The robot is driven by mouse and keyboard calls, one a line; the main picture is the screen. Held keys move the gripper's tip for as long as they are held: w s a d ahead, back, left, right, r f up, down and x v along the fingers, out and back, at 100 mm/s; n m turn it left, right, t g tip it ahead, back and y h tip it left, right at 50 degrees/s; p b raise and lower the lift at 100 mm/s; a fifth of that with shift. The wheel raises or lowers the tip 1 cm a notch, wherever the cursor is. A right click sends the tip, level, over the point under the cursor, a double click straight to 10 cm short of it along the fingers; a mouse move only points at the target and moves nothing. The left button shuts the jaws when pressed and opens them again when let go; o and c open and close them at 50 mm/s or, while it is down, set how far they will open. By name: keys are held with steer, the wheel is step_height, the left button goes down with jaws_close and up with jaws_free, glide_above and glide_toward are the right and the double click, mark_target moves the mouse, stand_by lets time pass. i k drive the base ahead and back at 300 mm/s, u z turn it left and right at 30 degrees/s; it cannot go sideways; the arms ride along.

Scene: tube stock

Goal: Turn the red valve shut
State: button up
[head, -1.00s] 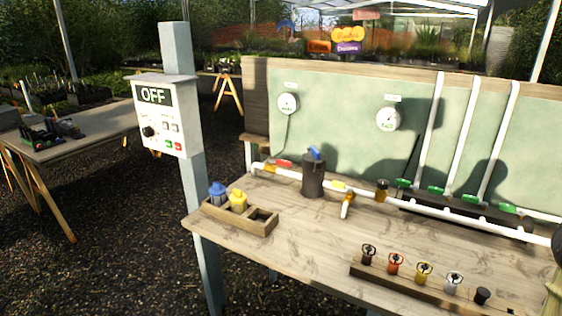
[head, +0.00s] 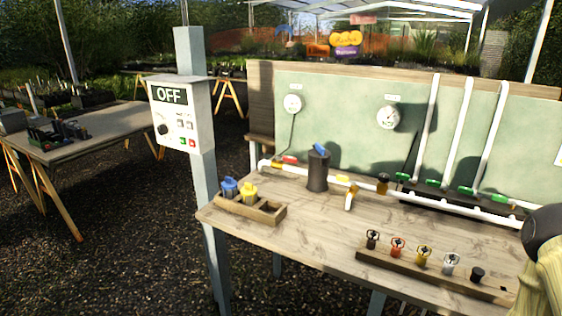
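The red valve handle (head: 289,159) lies along the left end of the white pipe (head: 430,208) at the back of the wooden bench. It is small here, and I cannot tell its exact angle. A dark canister with a blue lever (head: 317,170) stands just right of it. Part of my arm shows at the right edge, dark and pale yellow, far to the right of the red valve. My gripper's fingers are not in view.
A wooden box (head: 268,213) with blue and yellow caps stands front left. A rack (head: 440,275) of several small coloured-handled fittings lies front right. A post carries a control box (head: 180,115) reading OFF. Green valves (head: 433,184) line the right of the pipe. The bench middle is mostly clear.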

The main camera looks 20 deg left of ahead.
mark_target(287, 159)
steer(key=k, duration=0.2)
steer(key=u, duration=0.85)
